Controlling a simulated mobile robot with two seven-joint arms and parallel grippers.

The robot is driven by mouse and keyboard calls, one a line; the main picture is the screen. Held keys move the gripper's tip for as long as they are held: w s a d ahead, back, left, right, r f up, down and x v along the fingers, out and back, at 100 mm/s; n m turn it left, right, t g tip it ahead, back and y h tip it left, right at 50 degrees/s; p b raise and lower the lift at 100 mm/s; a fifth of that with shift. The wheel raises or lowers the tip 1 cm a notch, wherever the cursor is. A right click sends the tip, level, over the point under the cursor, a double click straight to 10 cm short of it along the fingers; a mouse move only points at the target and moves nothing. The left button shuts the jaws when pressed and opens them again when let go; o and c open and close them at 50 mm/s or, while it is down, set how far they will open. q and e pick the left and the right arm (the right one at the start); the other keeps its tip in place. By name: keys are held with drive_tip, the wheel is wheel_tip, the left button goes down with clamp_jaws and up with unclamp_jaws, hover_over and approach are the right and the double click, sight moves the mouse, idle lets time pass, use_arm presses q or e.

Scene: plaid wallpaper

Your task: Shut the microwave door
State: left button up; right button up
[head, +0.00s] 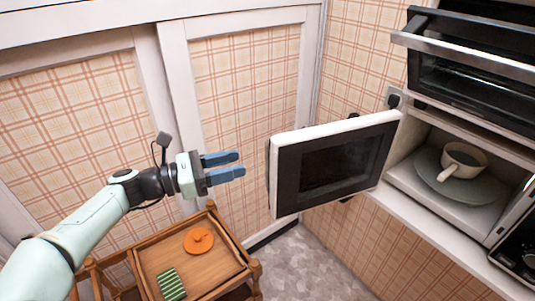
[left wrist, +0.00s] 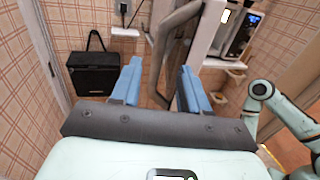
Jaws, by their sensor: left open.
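The microwave door (head: 335,160) stands wide open in the head view, a white frame around a dark window. It sticks out to the left of the microwave (head: 440,185), whose open inside shows a plate (head: 440,187) with a cream cup (head: 463,160) on it. My left gripper (head: 240,164) is open and empty, a short way left of the door's free edge and apart from it. In the left wrist view, a grey curved handle (left wrist: 172,50) shows beyond the spread blue fingers. My right gripper is not in view.
An oven (head: 475,70) with a bar handle is above the microwave. A wooden trolley (head: 190,262) below my left arm carries an orange lidded item (head: 198,240) and a green striped item (head: 171,284). A black box (left wrist: 92,72) is at left in the wrist view.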

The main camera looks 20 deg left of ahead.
sight(266, 156)
use_arm(q)
drive_tip(key=x, duration=0.9)
drive_tip(key=shift+w+p, duration=0.15)
drive_tip(key=shift+p, duration=0.15)
clamp_jaws()
